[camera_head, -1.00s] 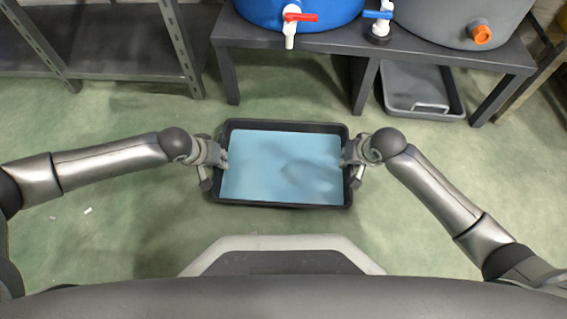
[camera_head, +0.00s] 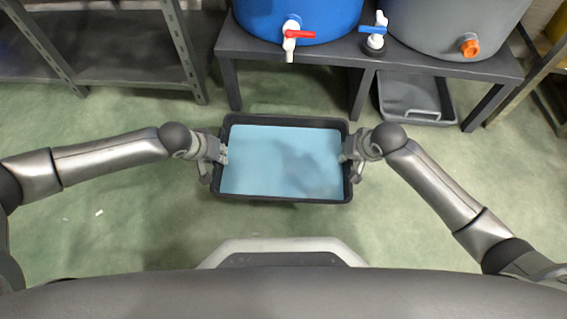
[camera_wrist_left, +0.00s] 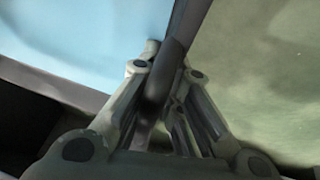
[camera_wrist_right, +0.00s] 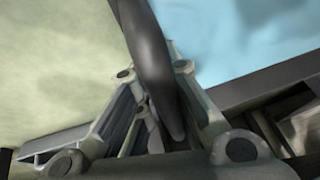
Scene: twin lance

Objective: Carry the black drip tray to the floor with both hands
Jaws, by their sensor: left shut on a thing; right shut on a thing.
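The black drip tray (camera_head: 285,120) is held between my two arms in the middle of the head view, with a light blue layer (camera_head: 280,160) inside it. My left gripper (camera_head: 220,155) is shut on the tray's left rim; the left wrist view shows the dark rim (camera_wrist_left: 172,65) between its fingers. My right gripper (camera_head: 348,155) is shut on the tray's right rim; the right wrist view shows the dark rim (camera_wrist_right: 150,55) between its fingers. The tray looks about level. Its height above the floor is hard to tell.
Green floor (camera_head: 150,230) lies open around the tray. Behind it stands a dark bench (camera_head: 300,62) with a blue barrel (camera_head: 330,15) and a grey barrel (camera_head: 450,25). A grey bin (camera_head: 415,95) sits under the bench. A metal shelf (camera_head: 120,50) stands at the back left.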

